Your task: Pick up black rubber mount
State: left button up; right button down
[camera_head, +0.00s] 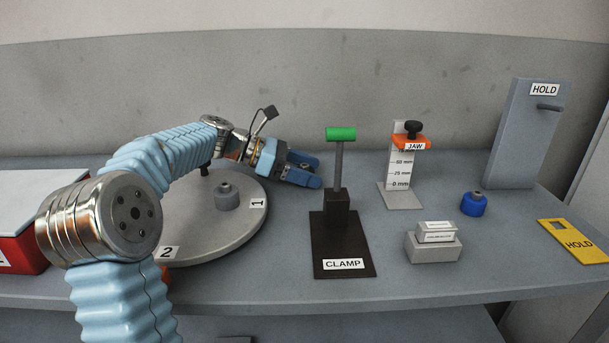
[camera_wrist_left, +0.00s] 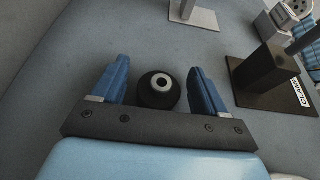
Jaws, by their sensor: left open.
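The black rubber mount (camera_wrist_left: 158,91), round with a pale ring and a dark hole at its centre, stands on the grey table in the left wrist view. My left gripper (camera_wrist_left: 158,66) is open, with one blue finger on each side of the mount and a narrow gap at each side. In the head view my left gripper (camera_head: 316,171) is low over the table between the turntable and the clamp stand. I cannot make out the mount there; the gripper seems to hide it. My right gripper is not in view.
The clamp stand (camera_head: 339,241) with a green handle is close to the right of my left gripper. The numbered turntable (camera_head: 222,236) carries a grey mount (camera_head: 227,196). Farther right are the jaw gauge (camera_head: 400,171), grey blocks (camera_head: 433,249), a blue mount (camera_head: 473,204) and the HOLD plates.

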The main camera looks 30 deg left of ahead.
pick_arm(q)
jog(key=shift+c, duration=0.4)
jog(key=c, duration=0.9)
jog(key=shift+r, duration=0.1)
